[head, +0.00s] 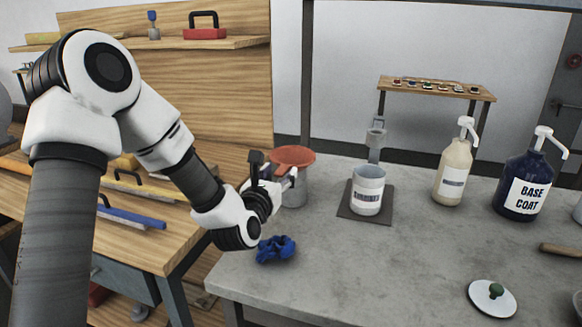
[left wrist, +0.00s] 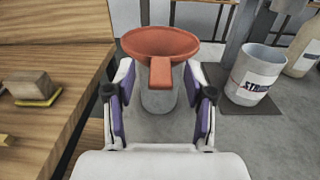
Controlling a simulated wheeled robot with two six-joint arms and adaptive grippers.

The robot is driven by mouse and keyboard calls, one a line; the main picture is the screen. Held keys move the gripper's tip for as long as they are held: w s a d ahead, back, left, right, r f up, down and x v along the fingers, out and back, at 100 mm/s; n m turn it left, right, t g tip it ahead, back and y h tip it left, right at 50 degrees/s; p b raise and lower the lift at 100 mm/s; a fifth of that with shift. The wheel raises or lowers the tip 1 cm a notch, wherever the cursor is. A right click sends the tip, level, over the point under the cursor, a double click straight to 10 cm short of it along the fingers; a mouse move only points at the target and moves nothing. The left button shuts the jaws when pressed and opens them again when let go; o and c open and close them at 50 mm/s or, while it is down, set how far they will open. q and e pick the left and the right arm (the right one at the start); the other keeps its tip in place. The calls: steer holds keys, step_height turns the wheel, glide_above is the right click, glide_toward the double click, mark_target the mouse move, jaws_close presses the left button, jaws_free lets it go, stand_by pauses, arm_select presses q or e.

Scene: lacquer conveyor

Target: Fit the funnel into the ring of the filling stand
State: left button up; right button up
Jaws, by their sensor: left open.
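The orange funnel (head: 291,154) sits on top of a grey holder (head: 296,192) at the back left of the grey table. In the left wrist view its bowl (left wrist: 172,43) is at the top, with a flat tab (left wrist: 160,73) pointing toward me. My left gripper (head: 284,181) is beside the funnel; in the left wrist view its open fingers (left wrist: 158,88) stand on both sides of the tab, with gaps. The filling stand has a grey ring (head: 377,134) on a post, and a labelled white can (head: 368,188) stands below it. My right gripper is not in view.
A blue crumpled cloth (head: 276,249) lies near the table's left edge. A white lid (head: 490,300) lies at the front right. The middle front of the table is clear.

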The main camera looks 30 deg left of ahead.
arm_select(q)
steer(key=shift+x, duration=0.9)
steer(key=shift+s, duration=0.15)
steer(key=shift+c, duration=1.4)
jaws_close()
